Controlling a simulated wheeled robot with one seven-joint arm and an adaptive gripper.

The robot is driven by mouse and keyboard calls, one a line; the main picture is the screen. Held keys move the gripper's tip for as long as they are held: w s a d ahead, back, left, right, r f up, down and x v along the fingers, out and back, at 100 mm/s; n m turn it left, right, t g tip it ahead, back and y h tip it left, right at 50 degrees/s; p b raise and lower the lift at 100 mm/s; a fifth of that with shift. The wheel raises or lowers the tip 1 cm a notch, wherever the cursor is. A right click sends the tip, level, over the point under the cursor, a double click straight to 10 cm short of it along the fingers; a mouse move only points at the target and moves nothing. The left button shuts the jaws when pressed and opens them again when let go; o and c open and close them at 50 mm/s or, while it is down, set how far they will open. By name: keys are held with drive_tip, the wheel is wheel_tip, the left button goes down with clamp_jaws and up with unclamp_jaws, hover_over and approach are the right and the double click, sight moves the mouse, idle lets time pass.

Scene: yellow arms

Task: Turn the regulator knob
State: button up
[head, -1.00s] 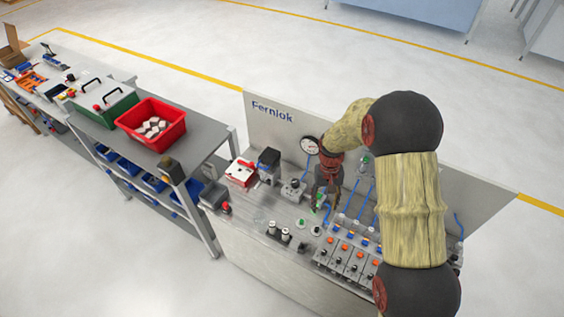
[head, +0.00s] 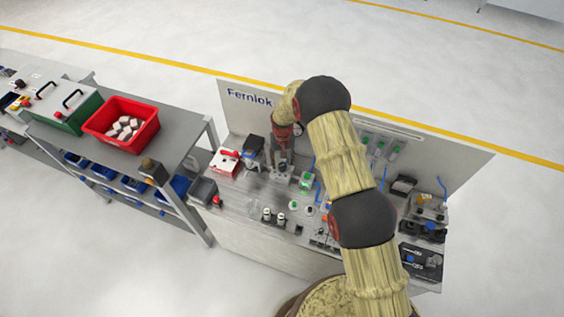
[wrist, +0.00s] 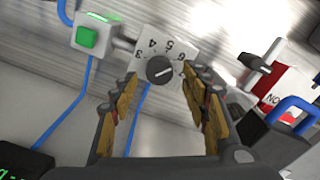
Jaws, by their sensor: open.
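The regulator knob (wrist: 160,69) is a dark round knob with a light pointer mark. It sits on a pale dial plate (wrist: 165,47) printed with numbers around it. My gripper (wrist: 163,92) is open, with one yellowish finger on each side below the knob in the wrist view. The knob shows in the gap between the fingers, and I see no contact. In the head view my gripper (head: 280,160) is over the regulator (head: 281,175) on the bench, and the knob is too small to make out there.
A box with a green button (wrist: 87,38) and blue tubes stands left of the dial in the wrist view. A red and white box (head: 225,163) stands left of the regulator. The Fernlok back panel (head: 238,115) rises behind. Small fittings crowd the bench front.

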drive_tip(key=shift+f, duration=0.95)
drive_tip(key=shift+c, duration=1.2)
drive_tip(key=c, duration=0.9)
